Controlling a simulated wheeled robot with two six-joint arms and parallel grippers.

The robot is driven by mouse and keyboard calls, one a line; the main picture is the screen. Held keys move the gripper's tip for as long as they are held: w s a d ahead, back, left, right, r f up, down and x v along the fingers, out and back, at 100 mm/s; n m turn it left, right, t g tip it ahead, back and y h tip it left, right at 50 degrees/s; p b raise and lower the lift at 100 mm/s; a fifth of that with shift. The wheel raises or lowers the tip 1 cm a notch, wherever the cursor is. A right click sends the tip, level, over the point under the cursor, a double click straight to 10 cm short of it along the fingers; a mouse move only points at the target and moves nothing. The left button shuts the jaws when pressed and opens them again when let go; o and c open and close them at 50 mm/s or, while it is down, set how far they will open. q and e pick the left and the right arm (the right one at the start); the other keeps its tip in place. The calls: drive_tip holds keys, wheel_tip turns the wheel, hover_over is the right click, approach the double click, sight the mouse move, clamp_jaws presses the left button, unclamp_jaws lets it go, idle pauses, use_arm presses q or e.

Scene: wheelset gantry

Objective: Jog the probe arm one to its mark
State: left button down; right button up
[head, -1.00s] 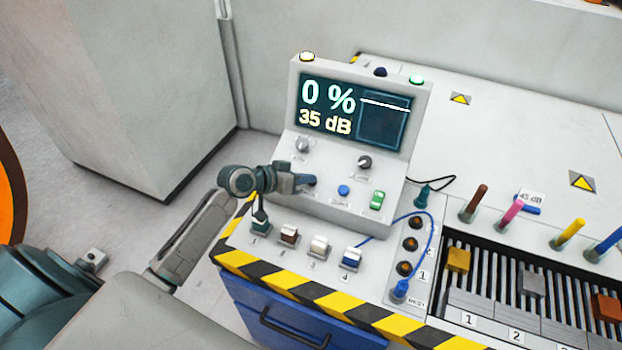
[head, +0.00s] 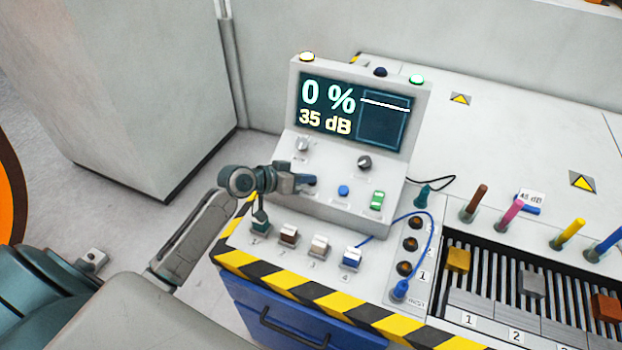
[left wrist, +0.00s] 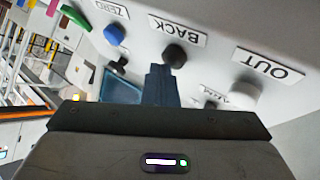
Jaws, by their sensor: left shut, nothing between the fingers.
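The grey console (head: 325,211) has a screen (head: 355,112) reading 0 % and 35 dB, with a flat line in its plot box. My left gripper (head: 309,181) is shut and empty, its tips low on the console's sloped face at the left. In the left wrist view, the shut fingers (left wrist: 160,84) are close to a black round button (left wrist: 175,55) beside the BACK label; whether they touch it I cannot tell. A light grey button (left wrist: 245,91) is by the OUT label. Which part is probe arm one I cannot tell. My right gripper is out of view.
A blue button (head: 343,190), a green switch (head: 377,200) and a black knob (head: 364,162) are right of the gripper. Several numbered coloured switches line the front ledge, including a blue one (head: 352,258). A slotted bed (head: 490,272) with coloured blocks lies at right.

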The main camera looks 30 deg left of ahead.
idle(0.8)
use_arm(q)
drive_tip(key=shift+s+r+p, duration=0.4)
drive_tip(key=shift+r+p, duration=0.45)
drive_tip(key=shift+s+r+p, duration=0.1)
drive_tip(key=shift+r+p, duration=0.3)
drive_tip(key=r+p, duration=0.1)
drive_tip(key=s+r+p, duration=0.2)
drive_tip(key=shift+r+p, duration=0.3)
drive_tip(key=shift+r, duration=0.1)
drive_tip(key=shift+w, duration=0.1)
idle(0.6)
idle(0.4)
